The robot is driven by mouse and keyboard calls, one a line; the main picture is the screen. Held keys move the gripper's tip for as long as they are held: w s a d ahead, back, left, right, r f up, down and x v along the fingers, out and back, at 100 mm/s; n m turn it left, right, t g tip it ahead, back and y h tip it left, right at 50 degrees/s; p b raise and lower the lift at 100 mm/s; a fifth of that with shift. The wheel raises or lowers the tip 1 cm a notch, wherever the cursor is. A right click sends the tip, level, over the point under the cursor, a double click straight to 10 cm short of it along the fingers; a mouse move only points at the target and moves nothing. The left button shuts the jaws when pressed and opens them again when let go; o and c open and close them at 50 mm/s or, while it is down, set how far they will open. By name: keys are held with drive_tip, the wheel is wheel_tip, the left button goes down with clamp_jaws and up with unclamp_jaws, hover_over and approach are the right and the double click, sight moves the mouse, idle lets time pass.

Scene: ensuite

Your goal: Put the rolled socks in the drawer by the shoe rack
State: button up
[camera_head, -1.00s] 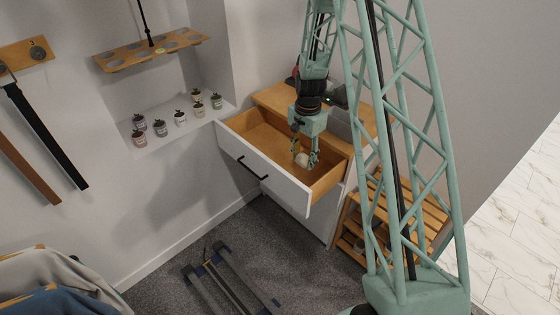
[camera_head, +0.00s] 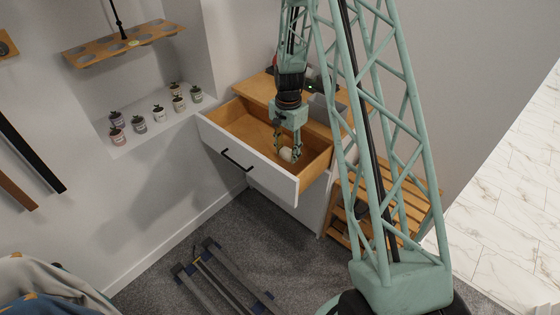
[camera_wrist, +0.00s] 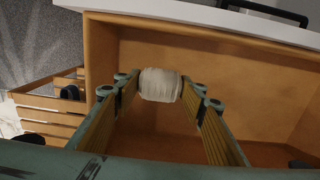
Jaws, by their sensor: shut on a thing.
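The rolled socks (camera_wrist: 160,85) are a pale cream roll between my fingertips in the wrist view. They also show in the head view (camera_head: 287,155), low at my gripper. My gripper (camera_head: 286,151) points down inside the open drawer (camera_head: 234,122), towards its right end, and is shut on the socks. The drawer has a white front with a black handle and an orange-brown wooden inside. In the wrist view, the drawer's inner wall and floor lie behind the roll. I cannot tell whether the socks touch the drawer floor.
The slatted wooden shoe rack (camera_head: 408,205) stands right of the drawer unit, partly hidden by my arm. Several small potted plants (camera_head: 159,113) stand in a wall niche to the left. A dark metal frame (camera_head: 224,279) lies on the grey carpet in front.

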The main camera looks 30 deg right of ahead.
sight(287, 150)
drive_tip(key=shift+f, duration=2.65)
drive_tip(key=shift+f+b, duration=0.5)
drive_tip(key=shift+f, duration=1.35)
drive_tip(key=shift+f, duration=0.2)
drive_tip(key=o, duration=0.8)
drive_tip(key=shift+o, duration=0.2)
drive_tip(key=shift+r, duration=0.25)
drive_tip(key=shift+r+p, duration=0.65)
drive_tip(key=shift+r, duration=5.25)
drive_tip(key=shift+r, duration=0.15)
